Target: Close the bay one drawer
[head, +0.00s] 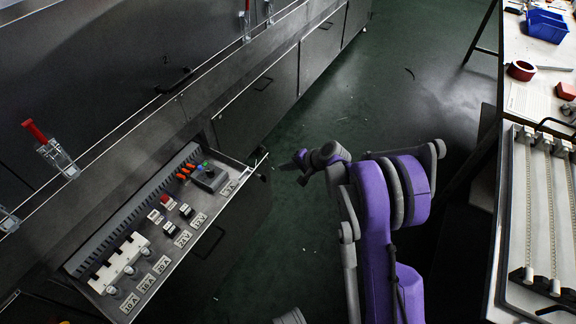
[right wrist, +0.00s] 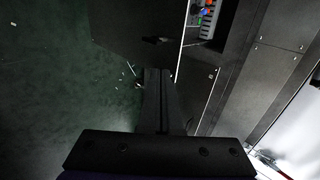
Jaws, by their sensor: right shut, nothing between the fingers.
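The open drawer (head: 232,196) sticks out from the dark machine at the lower left of the head view. Its tray holds switches, fuses and amp labels, and its dark front with a handle faces right. No bay one mark is legible on it. My right gripper (head: 290,166) is shut and empty, just right of the drawer's far front corner; contact cannot be told. In the right wrist view the shut fingers (right wrist: 157,76) point at the drawer's dark front (right wrist: 138,32), with part of the tray's contents (right wrist: 207,14) behind its edge. My left gripper is not in view.
Closed drawers (head: 258,100) line the machine further along. A red-handled clamp (head: 50,148) sits on the ledge. A workbench (head: 530,85) with a blue bin (head: 546,26) stands at the right. Green floor (head: 400,70) lies open between.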

